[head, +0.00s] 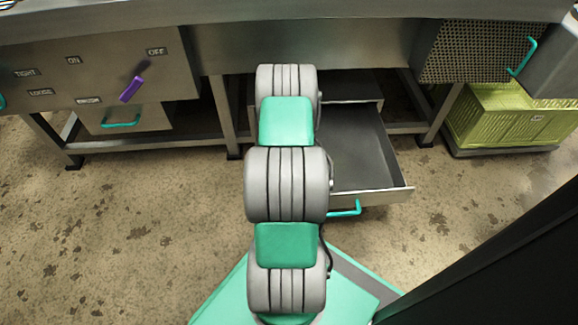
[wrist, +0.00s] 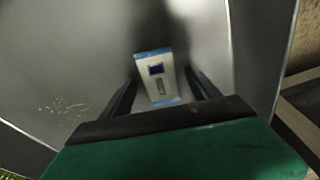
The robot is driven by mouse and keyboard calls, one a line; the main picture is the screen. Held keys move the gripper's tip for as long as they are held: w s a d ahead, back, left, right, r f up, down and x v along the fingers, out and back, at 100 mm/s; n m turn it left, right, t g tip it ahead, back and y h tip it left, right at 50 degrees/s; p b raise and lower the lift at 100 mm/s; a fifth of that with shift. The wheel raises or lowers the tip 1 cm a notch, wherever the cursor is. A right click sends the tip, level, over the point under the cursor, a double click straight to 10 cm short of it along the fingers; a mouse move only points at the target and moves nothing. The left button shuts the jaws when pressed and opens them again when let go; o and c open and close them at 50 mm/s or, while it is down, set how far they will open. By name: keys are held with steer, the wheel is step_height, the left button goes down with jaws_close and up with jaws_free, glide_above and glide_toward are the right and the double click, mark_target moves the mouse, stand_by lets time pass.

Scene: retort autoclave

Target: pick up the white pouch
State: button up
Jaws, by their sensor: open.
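The white pouch (wrist: 157,76) shows in the wrist view, pale with light blue ends, a dark square and a smaller dark mark on its face. It rests on a grey metal surface (wrist: 70,60). My gripper (wrist: 161,79) is open, one dark finger to the left of the pouch and one to the right. Gaps show between the fingers and the pouch; I cannot tell how far above it they are. In the head view my arm hides the gripper, and the pouch is not visible.
An open grey drawer (head: 346,165) with a teal handle (head: 344,208) juts out under the steel bench (head: 320,48). A yellow-green crate (head: 510,118) stands at the right. A control panel (head: 105,75) with a purple lever (head: 132,88) is at the left. The floor at left is clear.

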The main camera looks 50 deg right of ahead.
steer(key=shift+r, duration=0.1)
steer(key=c, duration=1.5)
